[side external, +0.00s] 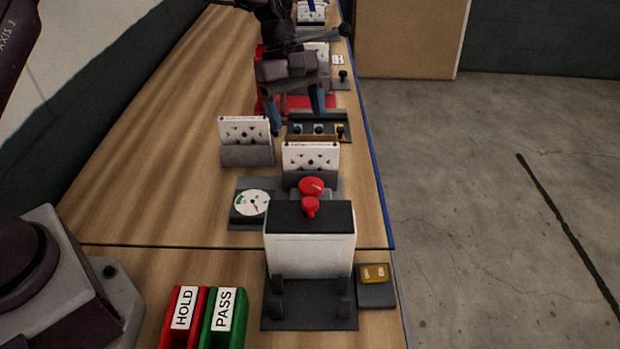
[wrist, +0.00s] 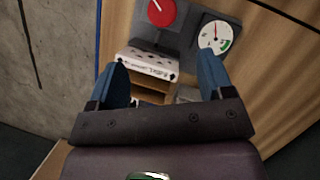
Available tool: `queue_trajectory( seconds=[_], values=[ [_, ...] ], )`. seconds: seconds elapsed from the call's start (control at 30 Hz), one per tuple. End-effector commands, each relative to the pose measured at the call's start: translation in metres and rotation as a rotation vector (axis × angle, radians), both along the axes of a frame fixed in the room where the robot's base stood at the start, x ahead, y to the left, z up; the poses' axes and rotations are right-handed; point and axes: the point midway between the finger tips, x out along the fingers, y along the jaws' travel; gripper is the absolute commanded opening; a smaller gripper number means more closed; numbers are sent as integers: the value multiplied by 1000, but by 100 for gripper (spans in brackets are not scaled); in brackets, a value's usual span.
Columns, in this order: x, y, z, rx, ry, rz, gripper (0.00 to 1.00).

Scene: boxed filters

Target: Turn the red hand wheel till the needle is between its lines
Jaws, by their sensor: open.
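The red hand wheel (side external: 312,187) stands on a dark base near the middle of the bench, with a red knob in front of it. It also shows at the top of the wrist view (wrist: 162,12). The round white gauge (side external: 252,203) with a green band lies to its left; in the wrist view (wrist: 215,36) it is to the wheel's right. Its red needle appears outside the green band, though the lines are too small to read. My gripper (side external: 298,112) is open and empty, beyond the wheel and apart from it. Its blue fingers (wrist: 162,84) show spread in the wrist view.
White perforated filters stand in grey holders (side external: 247,153) near the gauge. A white box (side external: 310,252) with a dark top stands in front of the wheel. Red HOLD (side external: 183,318) and green PASS (side external: 224,318) bins are front left. A yellow switch (side external: 375,273) sits front right.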

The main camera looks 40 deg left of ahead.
Motion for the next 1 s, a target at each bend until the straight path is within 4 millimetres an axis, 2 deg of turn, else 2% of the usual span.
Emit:
queue_trajectory(
  seconds=[0.17, 0.27, 0.7, 0.83, 1.0],
  values=[
    [-3, -2, -3, 4, 44, 82, 74],
    [-4, -5, -12, 4, 49, 85, 74],
    [-13, -37, -91, 5, 48, 82, 74],
    [-14, -44, -108, 6, 47, 81, 74],
    [-15, -48, -118, 6, 44, 81, 74]
  ],
)
